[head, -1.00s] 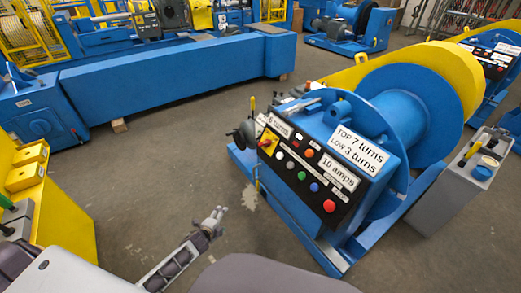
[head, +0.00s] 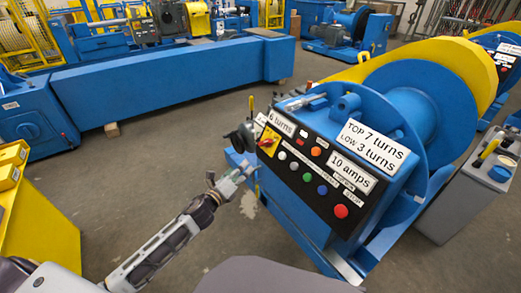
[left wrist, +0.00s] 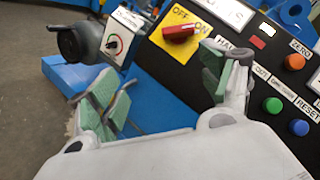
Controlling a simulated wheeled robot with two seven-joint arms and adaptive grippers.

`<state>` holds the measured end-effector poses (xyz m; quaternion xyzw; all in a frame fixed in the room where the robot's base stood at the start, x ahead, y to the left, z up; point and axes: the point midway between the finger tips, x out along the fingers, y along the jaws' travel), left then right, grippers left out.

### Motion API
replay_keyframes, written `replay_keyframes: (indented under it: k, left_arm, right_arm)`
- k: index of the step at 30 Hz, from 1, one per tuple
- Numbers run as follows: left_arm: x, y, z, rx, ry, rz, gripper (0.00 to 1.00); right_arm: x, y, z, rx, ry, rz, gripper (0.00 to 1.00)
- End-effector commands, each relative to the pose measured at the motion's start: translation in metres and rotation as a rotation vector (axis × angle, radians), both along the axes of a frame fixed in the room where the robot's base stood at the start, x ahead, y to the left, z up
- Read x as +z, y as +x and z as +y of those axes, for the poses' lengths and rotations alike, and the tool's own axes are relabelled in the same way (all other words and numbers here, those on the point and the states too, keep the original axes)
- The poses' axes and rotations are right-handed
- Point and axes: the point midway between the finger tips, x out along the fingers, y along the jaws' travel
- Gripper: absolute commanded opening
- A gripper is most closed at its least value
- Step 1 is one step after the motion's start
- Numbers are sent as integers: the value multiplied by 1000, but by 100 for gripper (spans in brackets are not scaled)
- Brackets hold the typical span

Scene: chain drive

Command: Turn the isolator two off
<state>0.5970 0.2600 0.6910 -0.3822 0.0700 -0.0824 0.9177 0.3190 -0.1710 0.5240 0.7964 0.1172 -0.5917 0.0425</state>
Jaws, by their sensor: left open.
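The isolator is a red rotary knob on a yellow plate (head: 267,143) at the left end of the black control panel. In the left wrist view the red knob (left wrist: 179,33) lies roughly level under the words OFF and ON; which one it is set to I cannot tell. No "two" label is legible. My left gripper (head: 243,168) is just left of and below the knob, apart from it. In the left wrist view its green-padded fingers (left wrist: 165,88) are spread and empty, with the knob beyond them. My right gripper is not in view.
The panel (head: 315,170) has coloured buttons right of the isolator, with a blue drum (head: 405,100) behind. A grey box with a small dial (left wrist: 118,42) and a grey round part (left wrist: 80,42) sit left of the isolator. Open floor (head: 190,150) lies left of the machine.

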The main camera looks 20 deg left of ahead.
Motion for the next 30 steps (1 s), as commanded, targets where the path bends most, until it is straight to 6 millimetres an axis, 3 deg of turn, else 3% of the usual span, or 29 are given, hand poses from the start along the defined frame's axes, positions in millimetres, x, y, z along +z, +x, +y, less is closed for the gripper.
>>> replay_keyframes:
  k: [4, 9, 30]
  left_arm:
    - [20, -3, -11, -30, 68, -64, 79]
    - [29, -4, -15, -40, 95, -89, 79]
    - [30, 7, -18, -40, 93, -90, 79]
  right_arm:
    - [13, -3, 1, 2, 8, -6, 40]
    - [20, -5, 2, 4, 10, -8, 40]
    - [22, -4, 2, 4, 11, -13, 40]
